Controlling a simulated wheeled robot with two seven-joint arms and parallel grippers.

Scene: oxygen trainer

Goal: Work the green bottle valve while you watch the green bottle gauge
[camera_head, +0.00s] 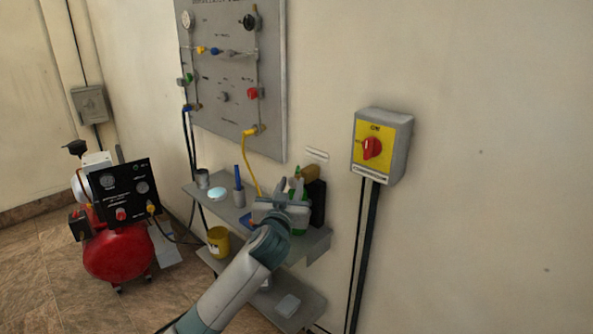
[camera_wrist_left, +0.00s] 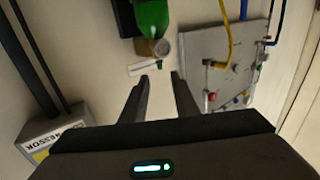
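A green bottle (camera_head: 299,187) stands on the upper wall shelf, partly hidden behind my left gripper (camera_head: 287,197). In the left wrist view, which is turned over, the green bottle (camera_wrist_left: 152,18) is at the top edge, with a tan, round piece (camera_wrist_left: 152,47) at its end. The left gripper (camera_wrist_left: 159,77) has its two fingers apart with nothing between them, and the tan piece lies beyond their tips. I cannot tell the valve from the gauge on this bottle, and no dial reading shows. My right gripper is in neither view.
A grey wall panel (camera_head: 222,115) with gauges and coloured knobs hangs behind the shelf (camera_head: 213,208). A black box (camera_head: 318,205) stands close right of the bottle. A yellow hose (camera_head: 249,165) hangs nearby. A yellow-fronted switch box (camera_head: 378,147) is right; a red compressor (camera_head: 117,252) is left.

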